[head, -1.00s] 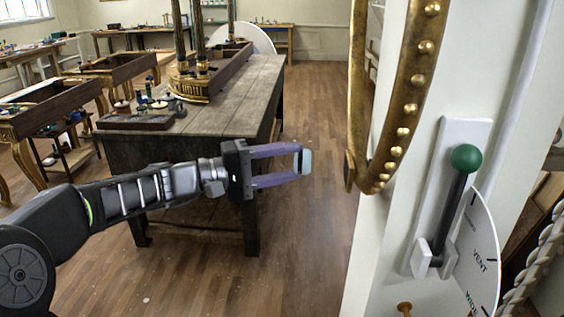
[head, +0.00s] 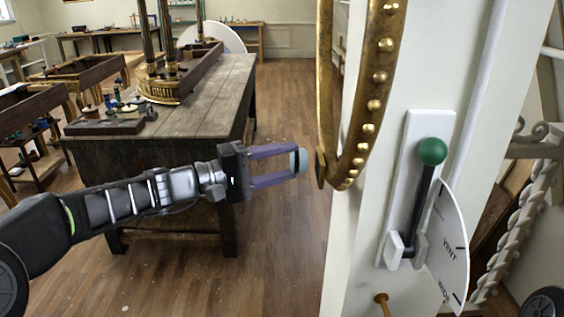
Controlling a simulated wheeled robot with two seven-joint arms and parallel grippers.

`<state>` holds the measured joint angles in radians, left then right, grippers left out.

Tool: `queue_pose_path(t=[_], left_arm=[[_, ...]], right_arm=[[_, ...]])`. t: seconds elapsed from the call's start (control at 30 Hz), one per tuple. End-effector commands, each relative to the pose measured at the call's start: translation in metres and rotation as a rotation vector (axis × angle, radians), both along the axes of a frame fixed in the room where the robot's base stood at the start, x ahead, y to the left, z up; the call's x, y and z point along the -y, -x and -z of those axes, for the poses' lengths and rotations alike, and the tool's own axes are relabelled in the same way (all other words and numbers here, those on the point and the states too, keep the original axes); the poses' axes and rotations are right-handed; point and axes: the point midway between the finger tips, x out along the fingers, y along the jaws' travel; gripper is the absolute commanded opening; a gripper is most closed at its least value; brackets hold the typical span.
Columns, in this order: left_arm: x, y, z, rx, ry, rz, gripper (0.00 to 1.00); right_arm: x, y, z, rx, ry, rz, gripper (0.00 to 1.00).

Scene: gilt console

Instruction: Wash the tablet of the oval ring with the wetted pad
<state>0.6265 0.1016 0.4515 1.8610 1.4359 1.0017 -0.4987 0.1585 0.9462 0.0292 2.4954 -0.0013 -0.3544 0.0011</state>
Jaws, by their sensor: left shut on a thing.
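My left gripper (head: 292,164) is shut on a pale blue-grey pad (head: 300,161), held upright between its purple fingertips. Whether the pad is wet cannot be told. The oval ring (head: 365,130) is gilt with a row of round beads, and only its lower part shows, in front of a white post. A small dark-gold disc (head: 321,167), perhaps the tablet, sits at the ring's lower left, nearly edge-on. Its face is hidden. The pad is just left of this disc in the picture, with a narrow gap showing. My right gripper is not in view.
A white post (head: 400,95) carries a green-knobbed lever (head: 428,185) and a dial marked VENT. A brass peg (head: 383,303) juts out below. A wooden workbench (head: 205,110) stands behind my left arm. Floor (head: 285,240) is bare between bench and post.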

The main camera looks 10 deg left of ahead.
Motion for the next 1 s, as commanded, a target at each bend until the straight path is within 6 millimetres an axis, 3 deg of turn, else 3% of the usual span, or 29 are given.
queue_pose_path(t=[1.0], left_arm=[[0.015,-0.004,0.0,0.001,-0.001,0.002,0.14]], right_arm=[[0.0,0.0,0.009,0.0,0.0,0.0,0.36]])
